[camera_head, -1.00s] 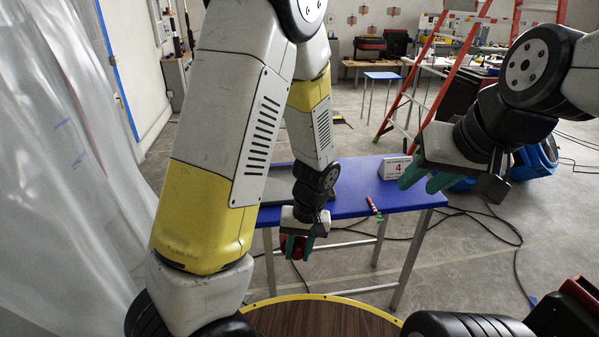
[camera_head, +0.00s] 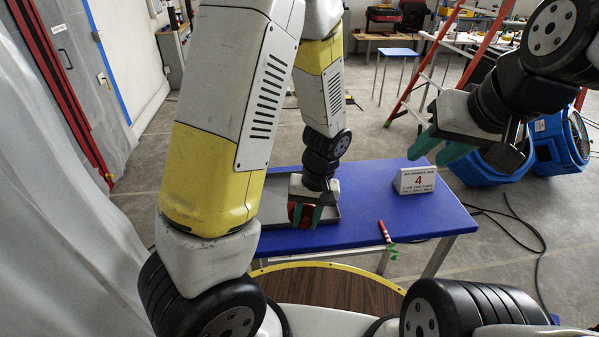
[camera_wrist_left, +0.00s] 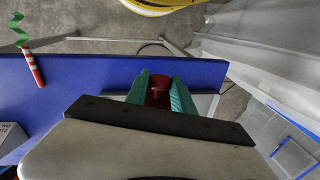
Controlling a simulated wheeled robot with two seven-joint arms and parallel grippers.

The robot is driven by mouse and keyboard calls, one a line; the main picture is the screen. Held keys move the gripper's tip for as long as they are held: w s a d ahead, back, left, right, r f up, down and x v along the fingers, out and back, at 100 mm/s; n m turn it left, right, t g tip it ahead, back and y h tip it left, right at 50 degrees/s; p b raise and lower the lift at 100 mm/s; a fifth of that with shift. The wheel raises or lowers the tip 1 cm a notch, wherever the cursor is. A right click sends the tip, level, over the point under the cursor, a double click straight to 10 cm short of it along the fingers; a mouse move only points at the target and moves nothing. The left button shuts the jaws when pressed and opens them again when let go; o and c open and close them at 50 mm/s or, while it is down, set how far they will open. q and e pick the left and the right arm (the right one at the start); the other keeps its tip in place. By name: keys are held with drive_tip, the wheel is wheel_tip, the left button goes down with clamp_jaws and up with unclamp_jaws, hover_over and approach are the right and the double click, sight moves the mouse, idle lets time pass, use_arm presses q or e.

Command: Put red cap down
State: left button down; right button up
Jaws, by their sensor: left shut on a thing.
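My left gripper (camera_head: 304,214) is shut on the red cap (camera_head: 296,211), which shows between its green fingers. In the left wrist view, the red cap (camera_wrist_left: 159,91) sits between the green fingertips (camera_wrist_left: 158,88). I cannot tell whether the cap touches the table. My right gripper (camera_head: 441,148) is raised at the right, with its green fingers apart and nothing seen between them.
A white sign with a red 4 (camera_head: 416,181) stands on the table's right side. A red-and-white striped stick with a green end (camera_head: 386,236) lies at the front edge. Blue blowers (camera_head: 560,140) stand behind right.

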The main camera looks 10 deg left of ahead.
use_arm(q)
drive_tip(key=w+a, duration=0.1)
drive_tip(key=w, duration=0.4)
drive_tip(key=w+a+f, duration=0.1)
drive_tip(key=w+a, duration=0.1)
drive_tip(key=w, duration=0.3)
drive_tip(key=w+a, duration=0.1)
drive_tip(key=w, duration=0.4)
drive_tip(key=shift+a+f, duration=0.2)
drive_tip(key=shift+w+a+f, duration=0.1)
drive_tip(key=shift+w+f, duration=0.05)
drive_tip(key=shift+f, duration=1.65)
drive_tip(key=c, duration=1.1)
unclamp_jaws()
drive_tip(key=shift+f, duration=0.1)
